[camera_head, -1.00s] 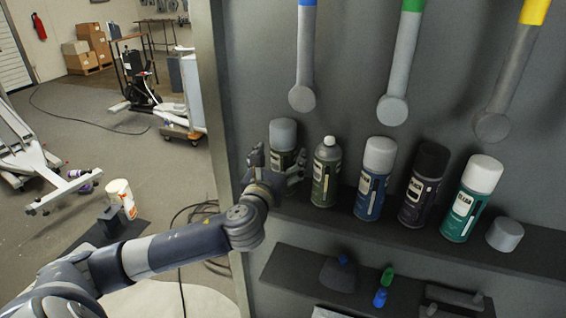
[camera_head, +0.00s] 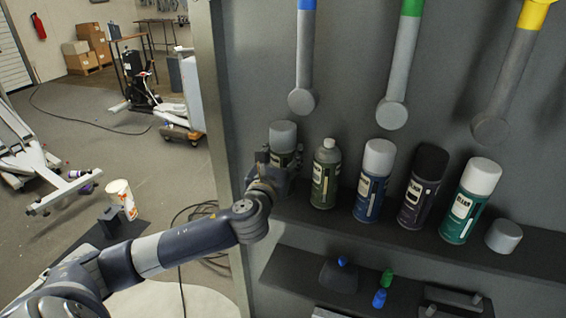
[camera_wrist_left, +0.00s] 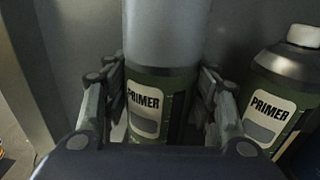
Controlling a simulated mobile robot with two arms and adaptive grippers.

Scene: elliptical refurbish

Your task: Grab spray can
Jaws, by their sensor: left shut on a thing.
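A green spray can with a grey cap (camera_head: 283,136) stands upright at the left end of the shelf. It also shows in the left wrist view, with a PRIMER label (camera_wrist_left: 146,112), between the two fingers. My left gripper (camera_head: 280,160) is shut on this can, around its body below the cap. The gripper hides the lower part of the can in the head view. My right gripper is not in view.
A capless green PRIMER can (camera_head: 326,175) stands close on the right. Then come a blue can (camera_head: 371,182), a dark can (camera_head: 422,188), a teal can (camera_head: 470,202) and a loose grey cap (camera_head: 503,236). Hammer-like tools (camera_head: 392,112) hang above. A lower shelf (camera_head: 300,262) holds small items.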

